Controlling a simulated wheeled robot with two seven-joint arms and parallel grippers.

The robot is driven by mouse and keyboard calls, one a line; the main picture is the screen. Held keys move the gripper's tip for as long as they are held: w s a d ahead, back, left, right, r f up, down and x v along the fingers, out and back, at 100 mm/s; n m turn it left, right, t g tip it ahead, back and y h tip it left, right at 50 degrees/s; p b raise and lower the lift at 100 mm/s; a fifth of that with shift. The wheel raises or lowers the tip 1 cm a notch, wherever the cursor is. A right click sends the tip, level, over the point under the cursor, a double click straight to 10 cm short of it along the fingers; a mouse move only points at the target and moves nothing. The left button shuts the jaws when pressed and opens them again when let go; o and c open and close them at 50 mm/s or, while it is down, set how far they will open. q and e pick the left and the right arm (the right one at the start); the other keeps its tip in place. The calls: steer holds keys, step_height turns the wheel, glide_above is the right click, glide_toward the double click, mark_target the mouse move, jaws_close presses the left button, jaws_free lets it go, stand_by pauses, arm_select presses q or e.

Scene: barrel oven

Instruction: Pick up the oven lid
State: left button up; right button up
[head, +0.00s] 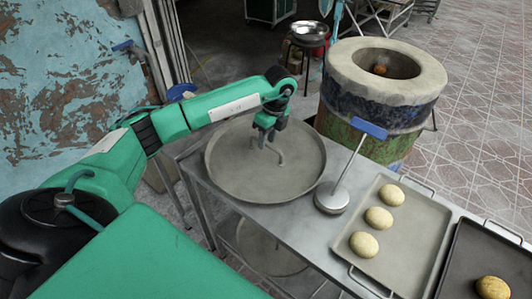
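The oven lid (228,181) is a wide, round, grey metal disk with a raised rim, lying flat on the metal table. A bent handle (281,157) stands up from its middle. My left gripper (267,141) points down at the top of this handle, over the middle of the lid. I cannot tell whether its fingers are around the handle or just above it, nor how far apart they are. The barrel oven (385,98) stands behind the table to the right, its round top opening uncovered. My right gripper is not in view.
A tool with a blue grip (369,129) and round metal base (332,199) stands right of the lid. A tray (407,254) with three pale buns (379,218) lies further right, beside a dark tray (466,262) with a browner bun (493,287). A metal bowl (309,31) stands behind.

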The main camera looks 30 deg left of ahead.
mark_target(266, 149)
arm_select(q)
steer(key=shift+s+a+f, duration=0.1)
steer(key=shift+s+f, duration=0.05)
steer(key=shift+f, duration=0.55)
steer(key=shift+s+f, duration=0.15)
steer(key=shift+f, duration=0.55)
jaws_close()
steer(key=shift+r, duration=0.1)
